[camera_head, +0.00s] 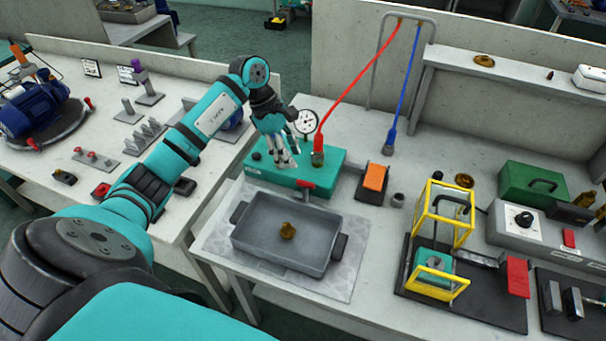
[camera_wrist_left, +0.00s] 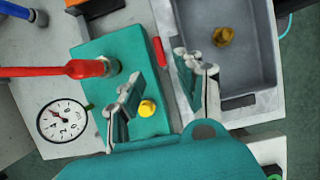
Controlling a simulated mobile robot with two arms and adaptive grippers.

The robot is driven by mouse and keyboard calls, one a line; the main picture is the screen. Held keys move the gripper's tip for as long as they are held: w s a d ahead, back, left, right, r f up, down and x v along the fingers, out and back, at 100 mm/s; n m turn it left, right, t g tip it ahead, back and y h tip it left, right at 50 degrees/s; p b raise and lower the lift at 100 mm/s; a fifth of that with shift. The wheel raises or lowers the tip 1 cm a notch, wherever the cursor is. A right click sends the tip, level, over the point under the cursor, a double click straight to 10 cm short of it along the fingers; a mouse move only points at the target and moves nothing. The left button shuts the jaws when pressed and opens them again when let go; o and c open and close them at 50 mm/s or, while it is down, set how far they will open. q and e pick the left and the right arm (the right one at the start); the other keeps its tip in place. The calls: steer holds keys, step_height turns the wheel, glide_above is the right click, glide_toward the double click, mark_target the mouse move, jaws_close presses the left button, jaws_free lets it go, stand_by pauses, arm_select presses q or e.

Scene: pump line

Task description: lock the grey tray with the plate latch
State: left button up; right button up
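The grey tray (camera_head: 262,240) lies on a pale sheet, with a small brass piece (camera_head: 287,231) inside; its near end also shows in the wrist view (camera_wrist_left: 255,75). A small red lever (camera_head: 305,185) sits between the tray and a teal block (camera_head: 325,160); in the wrist view the lever (camera_wrist_left: 160,51) lies beside the tray's edge. I cannot tell whether it is the plate latch. My left gripper (camera_head: 284,160) is open and empty above the teal block; its fingers (camera_wrist_left: 162,92) are spread over the block's tray side. My right gripper is not in view.
A yellow knob (camera_wrist_left: 147,108) and a round gauge (camera_head: 305,121) are at the teal block. A red hose (camera_head: 350,92) rises from the block. An orange-topped box (camera_head: 375,178) and a yellow frame (camera_head: 443,225) stand to the right.

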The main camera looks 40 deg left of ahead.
mark_target(304, 182)
arm_select(q)
steer(key=p+x, duration=0.1)
steer(key=x, duration=0.6)
steer(key=shift+d+f, duration=0.2)
steer(key=shift+f, duration=0.05)
steer(key=shift+w+d+f+p, duration=0.15)
steer(key=shift+f+p, duration=0.15)
steer(key=shift+f, duration=0.25)
steer(key=c, duration=0.6)
jaws_close()
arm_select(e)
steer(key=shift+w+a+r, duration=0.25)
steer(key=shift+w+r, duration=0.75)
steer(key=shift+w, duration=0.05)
